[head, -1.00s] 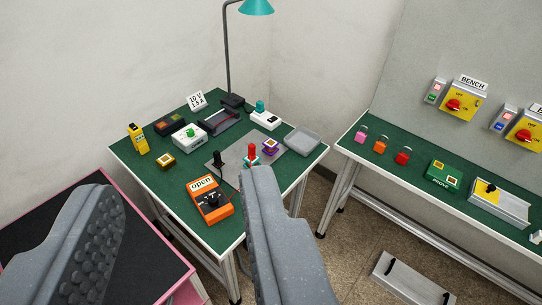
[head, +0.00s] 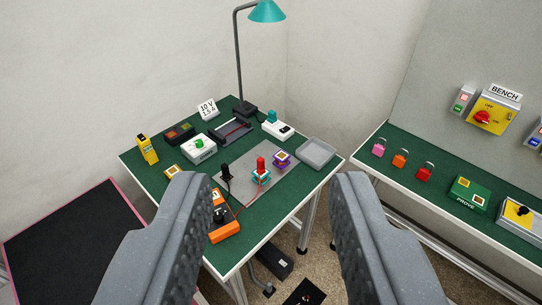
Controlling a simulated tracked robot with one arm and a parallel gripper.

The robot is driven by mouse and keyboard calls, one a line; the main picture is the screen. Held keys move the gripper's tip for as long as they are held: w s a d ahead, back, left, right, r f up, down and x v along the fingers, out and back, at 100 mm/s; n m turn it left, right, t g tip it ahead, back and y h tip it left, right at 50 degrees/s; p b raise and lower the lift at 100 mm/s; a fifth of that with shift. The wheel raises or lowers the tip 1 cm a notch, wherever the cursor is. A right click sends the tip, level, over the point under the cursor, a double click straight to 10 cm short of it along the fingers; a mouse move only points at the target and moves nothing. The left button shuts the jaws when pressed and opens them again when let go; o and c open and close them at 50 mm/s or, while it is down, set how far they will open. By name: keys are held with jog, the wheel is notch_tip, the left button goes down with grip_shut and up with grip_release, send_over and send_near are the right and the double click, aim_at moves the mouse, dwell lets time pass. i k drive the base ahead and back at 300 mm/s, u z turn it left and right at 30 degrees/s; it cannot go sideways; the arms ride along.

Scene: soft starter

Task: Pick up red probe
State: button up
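The red probe (head: 261,164) stands upright in a teal and white holder (head: 261,177) on a grey mat on the green table. A black probe (head: 226,172) stands to its left, and a dark lead runs down from it. My gripper (head: 270,190) is open and empty, its two grey fingers wide apart in the foreground. The red probe shows beyond the fingers, in the gap between them. The left finger hides part of the orange meter (head: 224,232).
A purple holder (head: 281,157) is close right of the red probe. A grey tray (head: 317,152), a white box (head: 198,147) and a teal lamp (head: 266,12) are around it. A second green bench (head: 405,190) with padlocks stands right. A black-topped pink-edged table (head: 70,235) is left.

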aim_at(260, 160)
jog(key=z, duration=0.05)
jog(key=i, duration=0.85)
jog(key=u, duration=2)
